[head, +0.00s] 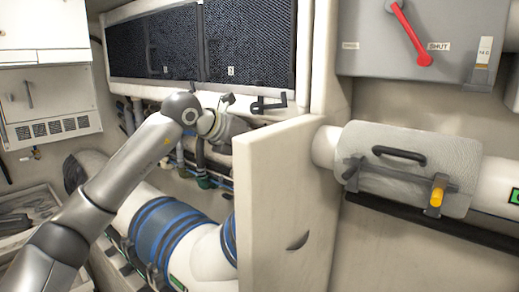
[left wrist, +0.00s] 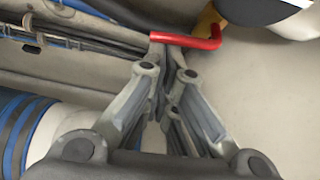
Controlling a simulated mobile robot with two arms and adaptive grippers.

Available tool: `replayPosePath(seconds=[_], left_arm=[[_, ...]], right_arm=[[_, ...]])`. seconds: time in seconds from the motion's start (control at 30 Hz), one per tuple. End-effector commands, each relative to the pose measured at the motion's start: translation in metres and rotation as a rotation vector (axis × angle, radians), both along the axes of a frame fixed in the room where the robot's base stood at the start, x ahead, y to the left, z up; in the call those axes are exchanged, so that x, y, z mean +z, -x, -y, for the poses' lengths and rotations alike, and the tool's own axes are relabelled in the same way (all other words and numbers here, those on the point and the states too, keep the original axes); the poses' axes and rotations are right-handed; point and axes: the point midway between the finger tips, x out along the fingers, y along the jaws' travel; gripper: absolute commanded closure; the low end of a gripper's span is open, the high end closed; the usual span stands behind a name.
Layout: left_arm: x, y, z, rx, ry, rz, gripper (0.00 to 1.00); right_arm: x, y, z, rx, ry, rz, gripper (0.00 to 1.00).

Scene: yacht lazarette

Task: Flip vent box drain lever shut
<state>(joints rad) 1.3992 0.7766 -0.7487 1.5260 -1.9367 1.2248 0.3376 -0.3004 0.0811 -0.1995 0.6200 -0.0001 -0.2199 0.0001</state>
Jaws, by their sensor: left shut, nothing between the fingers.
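A red lever (left wrist: 188,41) with a brass-yellow part behind it shows at the top of the left wrist view. It lies roughly level across the picture, with a short bend upward at its right end. My left gripper (left wrist: 164,62) is shut and empty, its tips just below the lever's left part. I cannot tell whether they touch it. In the head view my left gripper (head: 222,135) reaches behind the pale partition, its fingertips not clear. Another red lever (head: 408,35) slants down-right on a grey box (head: 365,50), its knob near a "SHUT" label. My right gripper is out of view.
The pale partition (head: 278,190) stands close to the right of my left wrist. Pipes and hoses (head: 195,160) run behind it, with a blue-banded duct (head: 165,230) below. A clamped cover (head: 420,155) with a yellow knob is at right. Dark mesh panels (head: 245,45) are above.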

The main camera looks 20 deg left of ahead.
Motion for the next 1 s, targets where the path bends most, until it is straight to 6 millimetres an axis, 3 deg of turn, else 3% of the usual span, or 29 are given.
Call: replayPosePath(seconds=[0.1, 1.0], left_arm=[[0.003, 0.000, -0.001, -0.001, -0.070, 0.028, 1.00], [0.002, 0.005, 0.014, 0.000, -0.063, 0.023, 1.00]], right_arm=[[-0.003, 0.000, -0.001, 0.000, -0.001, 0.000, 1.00], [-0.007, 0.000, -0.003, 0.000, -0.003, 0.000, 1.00]])
